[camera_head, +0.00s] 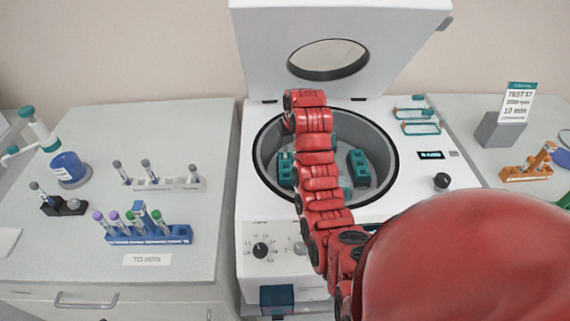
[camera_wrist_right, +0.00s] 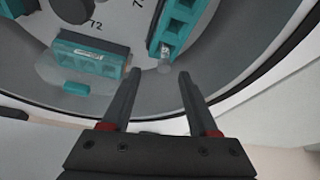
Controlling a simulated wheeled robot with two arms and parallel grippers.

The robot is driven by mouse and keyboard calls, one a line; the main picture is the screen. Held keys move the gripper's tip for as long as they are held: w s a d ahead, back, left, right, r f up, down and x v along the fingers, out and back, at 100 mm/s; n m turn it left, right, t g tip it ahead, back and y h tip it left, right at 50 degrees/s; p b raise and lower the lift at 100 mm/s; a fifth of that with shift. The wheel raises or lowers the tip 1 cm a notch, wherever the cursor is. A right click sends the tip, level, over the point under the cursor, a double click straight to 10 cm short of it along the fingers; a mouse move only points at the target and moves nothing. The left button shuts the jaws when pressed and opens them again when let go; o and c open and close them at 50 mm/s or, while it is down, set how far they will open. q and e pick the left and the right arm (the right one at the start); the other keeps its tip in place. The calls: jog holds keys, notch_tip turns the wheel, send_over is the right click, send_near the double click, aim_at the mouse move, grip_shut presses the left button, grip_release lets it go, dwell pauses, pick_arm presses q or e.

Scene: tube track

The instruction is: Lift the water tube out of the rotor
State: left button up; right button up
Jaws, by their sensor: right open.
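The rotor shows inside the open centrifuge bowl (camera_head: 383,135), with teal tube holders (camera_head: 358,165) on it, partly hidden by my right arm. In the right wrist view, one teal holder (camera_wrist_right: 180,25) holds a clear tube (camera_wrist_right: 164,66), whose rounded end shows at the holder's near end. I cannot tell whether it is the water tube. My right gripper (camera_wrist_right: 155,80) is open and empty, its fingers pointing toward that tube and apart from it. A second teal holder (camera_wrist_right: 92,60) sits at left by the number 72. My left gripper is not in view.
The raised lid (camera_head: 335,30) stands behind the bowl. At left are a blue rack (camera_head: 150,236) with capped tubes and a white rack (camera_head: 165,185). Teal frames (camera_head: 420,128) lie right of the bowl. An orange rack (camera_head: 525,174) stands farther right.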

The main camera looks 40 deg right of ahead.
aim_at(285, 148)
jog(key=shift+w+f, duration=0.15)
jog(key=x, duration=0.1)
jog(key=p+x, duration=0.2)
jog(key=x, duration=0.1)
jog(key=shift+a, duration=0.3)
jog(key=shift+w+f+p, duration=0.15)
jog(key=shift+f+p, duration=0.15)
jog(key=shift+f, duration=0.15)
grip_shut()
